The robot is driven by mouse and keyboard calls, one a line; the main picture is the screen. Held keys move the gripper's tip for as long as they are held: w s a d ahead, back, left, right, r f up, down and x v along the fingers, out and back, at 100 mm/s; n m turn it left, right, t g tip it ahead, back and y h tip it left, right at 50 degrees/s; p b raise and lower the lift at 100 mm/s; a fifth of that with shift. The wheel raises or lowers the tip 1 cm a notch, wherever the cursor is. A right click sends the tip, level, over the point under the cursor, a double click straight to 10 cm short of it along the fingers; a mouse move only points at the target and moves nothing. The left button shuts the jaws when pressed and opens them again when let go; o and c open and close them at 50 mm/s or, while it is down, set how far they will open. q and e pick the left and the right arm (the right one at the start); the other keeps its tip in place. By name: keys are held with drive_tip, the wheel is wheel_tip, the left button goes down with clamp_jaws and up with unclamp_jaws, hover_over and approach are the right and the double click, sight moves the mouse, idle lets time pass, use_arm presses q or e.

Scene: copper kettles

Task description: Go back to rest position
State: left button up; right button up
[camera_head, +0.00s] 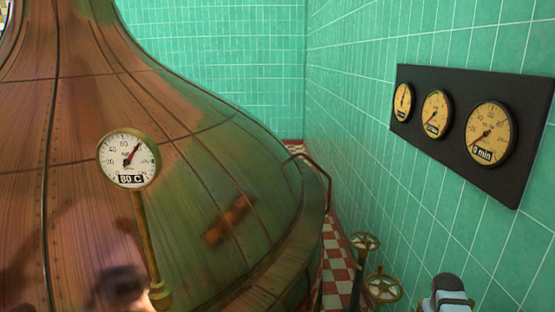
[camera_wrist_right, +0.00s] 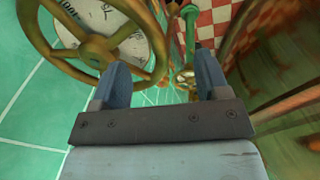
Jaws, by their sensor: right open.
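My right gripper (camera_wrist_right: 160,78) is open in the right wrist view, with its two blue-grey fingers apart and nothing held between them. A large brass handwheel (camera_wrist_right: 38,55) fills the upper left of that view. Its rim passes just behind or beside the left finger; I cannot tell whether they touch. A white and dark part of my right arm (camera_head: 448,292) shows at the bottom right of the head view, to the right of two handwheels. My left gripper is not in view.
A large copper kettle (camera_head: 85,100) with a gauge (camera_head: 128,158) reading 80 C fills the left. An upper handwheel (camera_head: 364,241) and a lower handwheel (camera_head: 383,289) stand by the green tiled wall (camera_head: 350,130). A black panel (camera_head: 460,95) holds three dials.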

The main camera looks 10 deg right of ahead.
drive_tip(key=s+a+r+n+t+y, duration=0.1)
drive_tip(key=s+a+r+n+t, duration=0.3)
drive_tip(key=s+a, duration=1.1)
drive_tip(key=s+a+r+n+g+y, duration=0.1)
drive_tip(key=s+a+r, duration=0.4)
drive_tip(key=s+a, duration=1)
drive_tip(key=w+a+f+t+y, duration=0.1)
drive_tip(key=w+a+f+t, duration=0.1)
drive_tip(key=f, duration=0.4)
drive_tip(key=w+a+f+n+t+y, duration=0.1)
drive_tip(key=w+a+f+t+y, duration=0.1)
drive_tip(key=f+t, duration=0.3)
wheel_tip(320, 180, down, 2)
drive_tip(key=shift+f+t, duration=0.2)
drive_tip(key=shift+t, duration=0.1)
